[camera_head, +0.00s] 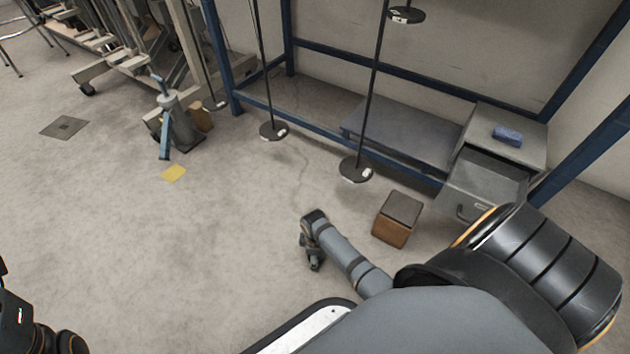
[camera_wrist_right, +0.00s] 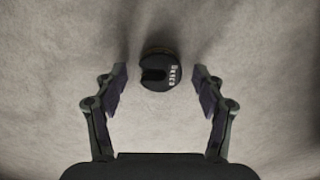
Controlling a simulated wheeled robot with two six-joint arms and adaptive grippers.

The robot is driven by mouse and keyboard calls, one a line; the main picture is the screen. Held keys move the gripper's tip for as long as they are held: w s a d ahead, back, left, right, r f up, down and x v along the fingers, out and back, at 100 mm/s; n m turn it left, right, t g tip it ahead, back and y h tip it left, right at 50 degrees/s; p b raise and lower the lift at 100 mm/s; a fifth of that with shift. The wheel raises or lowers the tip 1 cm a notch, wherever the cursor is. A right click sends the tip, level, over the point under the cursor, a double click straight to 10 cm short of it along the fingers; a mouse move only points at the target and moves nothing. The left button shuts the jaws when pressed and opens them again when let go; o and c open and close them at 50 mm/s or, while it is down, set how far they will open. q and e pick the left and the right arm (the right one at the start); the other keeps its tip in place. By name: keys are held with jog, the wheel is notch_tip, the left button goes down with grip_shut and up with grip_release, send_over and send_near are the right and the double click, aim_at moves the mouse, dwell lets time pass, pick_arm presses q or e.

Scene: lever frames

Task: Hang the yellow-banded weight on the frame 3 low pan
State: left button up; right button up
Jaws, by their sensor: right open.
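A dark round slotted weight (camera_wrist_right: 158,72) with light lettering lies between and just beyond the fingertips in the right wrist view. A thin yellowish rim shows at its top edge. It is not distinguishable in the head view. My right gripper (camera_wrist_right: 160,98) is open, with a finger on each side and clear of the weight. In the head view my right gripper (camera_head: 313,258) points down over the floor. Dark pans hang on rods from the blue frame: a left one (camera_head: 272,131), a middle low one (camera_head: 356,170) and a higher one (camera_head: 406,14). Their labels are too small to read.
A brown box (camera_head: 397,220) stands on the floor right of my right gripper. A grey cabinet (camera_head: 500,140) with an open drawer (camera_head: 487,180) holds a blue item (camera_head: 508,135) on top. A yellow floor patch (camera_head: 174,173) lies left. The floor at centre left is clear.

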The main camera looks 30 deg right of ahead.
jog(key=shift+r, duration=0.1)
notch_tip(320, 180, up, 12)
dwell(0.5)
